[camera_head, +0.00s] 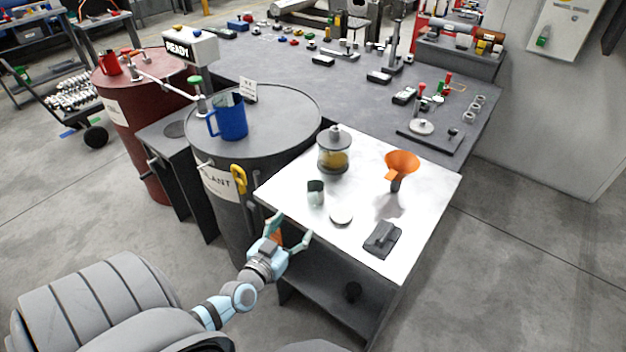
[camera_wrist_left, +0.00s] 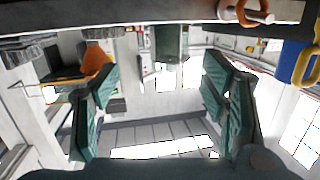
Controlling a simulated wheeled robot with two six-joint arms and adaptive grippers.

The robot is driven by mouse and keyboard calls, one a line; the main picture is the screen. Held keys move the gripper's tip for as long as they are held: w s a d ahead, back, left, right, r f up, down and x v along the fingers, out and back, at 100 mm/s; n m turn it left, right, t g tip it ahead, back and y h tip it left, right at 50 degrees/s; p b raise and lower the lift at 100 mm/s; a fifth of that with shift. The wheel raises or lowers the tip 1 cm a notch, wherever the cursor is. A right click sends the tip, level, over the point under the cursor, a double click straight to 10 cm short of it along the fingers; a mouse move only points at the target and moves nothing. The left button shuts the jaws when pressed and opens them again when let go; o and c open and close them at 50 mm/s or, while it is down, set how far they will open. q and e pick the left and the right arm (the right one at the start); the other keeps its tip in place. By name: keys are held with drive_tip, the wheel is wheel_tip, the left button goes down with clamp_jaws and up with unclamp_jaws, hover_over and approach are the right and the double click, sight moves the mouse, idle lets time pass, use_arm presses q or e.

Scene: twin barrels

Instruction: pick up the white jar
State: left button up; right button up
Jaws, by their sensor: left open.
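A small pale jar (camera_head: 316,193) with a dark greenish patch stands near the left part of the white table top (camera_head: 285,187). A flat white round piece (camera_head: 341,217), perhaps a lid, lies just right of it. My left gripper (camera_head: 290,225) is open and empty at the table's near left edge, short of the jar and apart from it. In the left wrist view my left gripper (camera_wrist_left: 160,95) has its fingers wide apart. A greenish-grey upright shape (camera_wrist_left: 171,42), likely the jar, shows beyond them at the top. My right gripper is not in view.
An amber-filled glass container (camera_head: 333,158) stands behind the jar. An orange funnel (camera_head: 402,163) and a dark block tool (camera_head: 383,239) are to the right. A grey barrel (camera_head: 285,110) with a blue mug (camera_head: 229,118) is at the left.

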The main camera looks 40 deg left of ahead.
use_arm(q)
drive_tip(key=t, duration=0.1)
approach(312, 188)
drive_tip(key=shift+n+y, duration=0.3)
drive_tip(key=b+x, duration=0.5)
drive_tip(key=x, duration=0.6)
drive_tip(key=shift+w+d+f, duration=0.1)
drive_tip(key=shift+w, duration=0.7)
drive_tip(key=c, duration=1.3)
